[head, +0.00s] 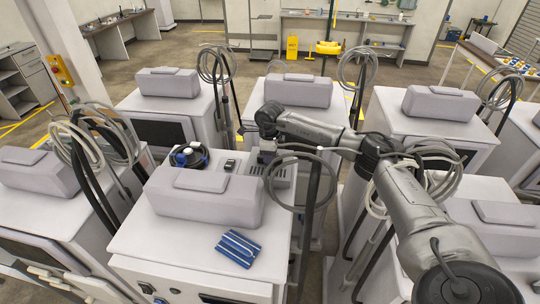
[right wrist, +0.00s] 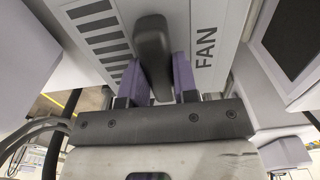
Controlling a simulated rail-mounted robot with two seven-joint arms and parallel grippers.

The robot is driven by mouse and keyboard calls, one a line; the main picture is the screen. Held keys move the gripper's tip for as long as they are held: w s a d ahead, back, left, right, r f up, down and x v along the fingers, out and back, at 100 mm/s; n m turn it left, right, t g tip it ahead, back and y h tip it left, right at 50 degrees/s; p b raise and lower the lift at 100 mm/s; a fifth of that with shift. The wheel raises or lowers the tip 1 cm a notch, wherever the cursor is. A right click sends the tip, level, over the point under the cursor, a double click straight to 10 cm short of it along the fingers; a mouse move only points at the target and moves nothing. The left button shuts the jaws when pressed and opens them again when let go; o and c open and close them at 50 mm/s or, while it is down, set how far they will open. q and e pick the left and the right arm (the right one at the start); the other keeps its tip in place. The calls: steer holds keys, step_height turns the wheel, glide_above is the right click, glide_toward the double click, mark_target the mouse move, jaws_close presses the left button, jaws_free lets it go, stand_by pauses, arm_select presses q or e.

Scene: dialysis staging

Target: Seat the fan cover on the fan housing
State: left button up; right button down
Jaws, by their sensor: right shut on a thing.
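The fan cover (right wrist: 105,45) is a light grey plate with a row of dark slots, the word FAN and a dark raised handle (right wrist: 153,45). My right gripper (right wrist: 153,78) has its two purple-padded fingers on either side of this handle and is shut on it. In the head view the slotted grey plate (head: 283,172) is at the back right of the front machine's top, with my right gripper (head: 264,155) above it. The fan housing cannot be told apart from the cover, and I cannot tell whether they touch. My left gripper is out of view.
The front machine has a grey raised block (head: 208,203), a blue-and-white striped packet (head: 238,248) and a round black-and-blue item (head: 189,156) on top. Small dark items (head: 229,165) lie near the plate. Coiled hoses (head: 305,182) hang close on the right. Similar machines stand around.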

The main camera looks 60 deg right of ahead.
steer(key=shift+f, duration=0.35)
steer(key=c, duration=0.9)
jaws_free()
steer(key=shift+c, duration=0.2)
steer(key=shift+o, duration=0.7)
steer(key=shift+r, duration=0.1)
step_height(320, 180, up, 14)
steer(key=b, duration=0.2)
steer(key=shift+b, duration=0.4)
steer(key=shift+a, duration=0.1)
